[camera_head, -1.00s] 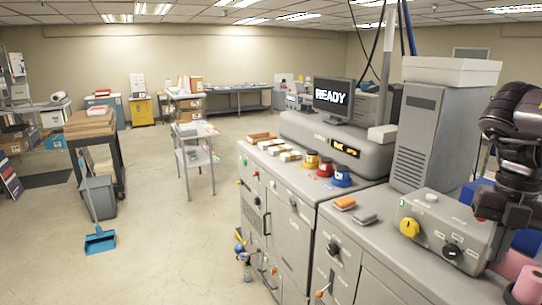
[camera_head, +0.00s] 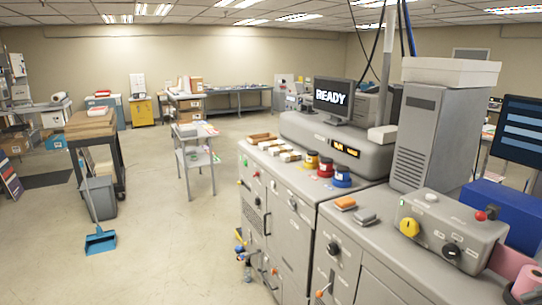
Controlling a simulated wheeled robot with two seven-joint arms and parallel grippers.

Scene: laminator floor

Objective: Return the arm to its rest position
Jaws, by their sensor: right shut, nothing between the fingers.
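Neither of my grippers shows in the head view now, and no part of my arms is in the picture. The grey control box (camera_head: 452,228) at the right, in front of which my right arm was, is now in plain sight. It carries a yellow knob (camera_head: 409,227), a black knob (camera_head: 451,250) and a red button (camera_head: 481,216).
The long grey machine counter (camera_head: 385,225) fills the right front. On it are a tall grey cabinet (camera_head: 418,135), colored jars (camera_head: 326,167) and a monitor reading READY (camera_head: 332,97). A blue box (camera_head: 505,205) and pink roll (camera_head: 527,281) are at right. Open floor (camera_head: 165,245) lies left.

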